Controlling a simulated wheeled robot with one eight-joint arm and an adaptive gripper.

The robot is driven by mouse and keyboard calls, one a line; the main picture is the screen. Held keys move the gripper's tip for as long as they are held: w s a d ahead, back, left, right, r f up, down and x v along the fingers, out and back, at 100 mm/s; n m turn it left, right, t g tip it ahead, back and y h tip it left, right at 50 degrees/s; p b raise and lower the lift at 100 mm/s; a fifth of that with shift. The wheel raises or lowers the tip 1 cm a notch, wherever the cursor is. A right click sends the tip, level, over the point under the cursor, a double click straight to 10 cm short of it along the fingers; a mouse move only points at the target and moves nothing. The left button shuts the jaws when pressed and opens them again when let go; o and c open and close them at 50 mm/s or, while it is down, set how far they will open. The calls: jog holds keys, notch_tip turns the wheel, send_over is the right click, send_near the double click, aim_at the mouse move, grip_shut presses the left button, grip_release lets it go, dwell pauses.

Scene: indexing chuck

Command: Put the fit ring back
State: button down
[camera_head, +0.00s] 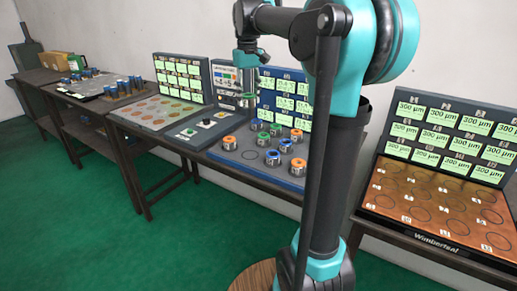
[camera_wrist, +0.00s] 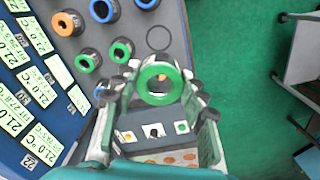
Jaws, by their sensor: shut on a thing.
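My gripper (camera_wrist: 160,92) is shut on a green-rimmed ring (camera_wrist: 144,84), one finger on each side of it. In the head view my gripper (camera_head: 246,92) points down, raised above the back of the ring board, with the green rim just visible at the tips. The grey board (camera_head: 215,152) holds several short metal rings with coloured rims, such as an orange one (camera_head: 229,142), a green one (camera_head: 256,124) and a blue one (camera_head: 272,157). An empty outlined circle shows on the board in the wrist view (camera_wrist: 158,38). Which ring is the fit ring, I cannot tell.
A control panel (camera_head: 203,128) with buttons sits left of the board. Upright displays with green labels (camera_head: 181,80) stand behind. A copper-coloured board (camera_head: 430,205) with outlined circles lies on a separate table at right. My arm hides part of the ring board's right side.

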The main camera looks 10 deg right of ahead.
aim_at(250, 155)
jog(key=shift+d+f, duration=0.15)
notch_tip(250, 155, down, 19)
jog(key=shift+f, duration=0.15)
dwell(0.3)
jog(key=shift+f, duration=0.15)
jog(key=c, duration=0.9)
grip_release()
notch_tip(250, 155, up, 12)
jog(key=shift+r, duration=0.15)
